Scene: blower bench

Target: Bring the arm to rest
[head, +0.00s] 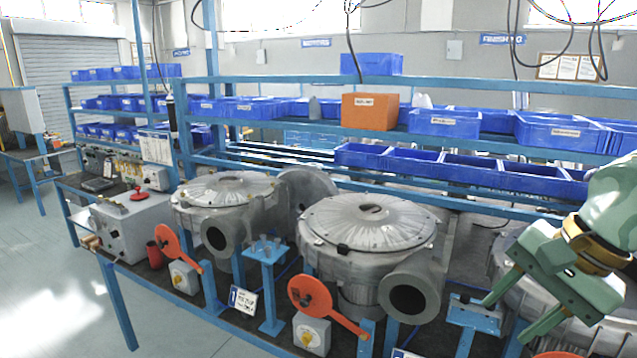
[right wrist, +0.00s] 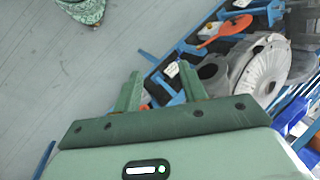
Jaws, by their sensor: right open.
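My right gripper (head: 505,320) is at the right edge of the head view, above the front of the bench at its right end. Its two green fingers are apart with nothing held between them. In the right wrist view the fingers (right wrist: 160,72) point toward the bench edge and the floor. The right arm comes in from the right edge of the head view and hides part of the blower (head: 515,262) behind it.
Two grey blowers (head: 368,222) (head: 228,190) stand on the blue-framed bench. Red-orange levers (head: 308,293) (head: 166,243) stick up along its front. Blue bins (head: 445,124) and an orange bin (head: 370,111) fill the shelves behind. Open floor (head: 50,290) lies at left.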

